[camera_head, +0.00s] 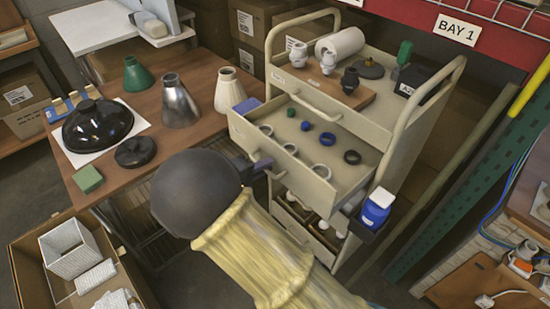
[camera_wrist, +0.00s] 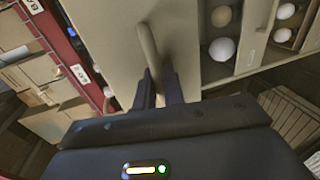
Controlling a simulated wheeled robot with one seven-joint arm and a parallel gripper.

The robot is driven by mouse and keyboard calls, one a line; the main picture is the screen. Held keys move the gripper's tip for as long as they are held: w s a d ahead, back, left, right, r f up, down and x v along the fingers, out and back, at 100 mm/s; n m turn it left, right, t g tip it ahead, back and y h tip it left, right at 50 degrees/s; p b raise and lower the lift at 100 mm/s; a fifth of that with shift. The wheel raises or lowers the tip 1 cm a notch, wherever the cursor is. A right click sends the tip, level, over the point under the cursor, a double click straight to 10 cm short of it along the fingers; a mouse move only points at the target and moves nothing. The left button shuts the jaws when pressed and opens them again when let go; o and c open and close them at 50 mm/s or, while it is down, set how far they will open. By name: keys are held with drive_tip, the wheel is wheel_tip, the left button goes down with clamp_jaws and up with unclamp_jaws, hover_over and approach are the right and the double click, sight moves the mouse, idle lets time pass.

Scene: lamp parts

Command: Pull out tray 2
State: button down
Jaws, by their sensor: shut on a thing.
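A beige tray (camera_head: 240,128) stands pulled out from the cart, with several rings and small caps inside. I take it to be tray 2, though I cannot read its number. My gripper (camera_head: 262,165) is at this tray's front and partly hidden behind my own arm. In the wrist view, my gripper (camera_wrist: 160,88) has its two fingers closed on either side of the bar handle (camera_wrist: 149,48), which stands out from the beige tray front (camera_wrist: 105,40).
A lower tray with white bulbs (camera_wrist: 222,48) is beneath. A blue-labelled bottle (camera_head: 377,207) stands at the cart's right side. A table (camera_head: 205,65) with lamp shades is at left, and an open box (camera_head: 25,265) is at lower left.

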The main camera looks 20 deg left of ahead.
drive_tip(key=shift+f+v, duration=0.15)
drive_tip(key=shift+v, duration=0.5)
drive_tip(key=shift+f+v, duration=0.15)
drive_tip(key=shift+v, duration=0.5)
drive_tip(key=c, duration=1.6)
unclamp_jaws()
drive_tip(key=shift+c, duration=0.2)
drive_tip(key=v, duration=1.7)
drive_tip(key=shift+s, duration=0.25)
drive_tip(key=shift+a, duration=0.15)
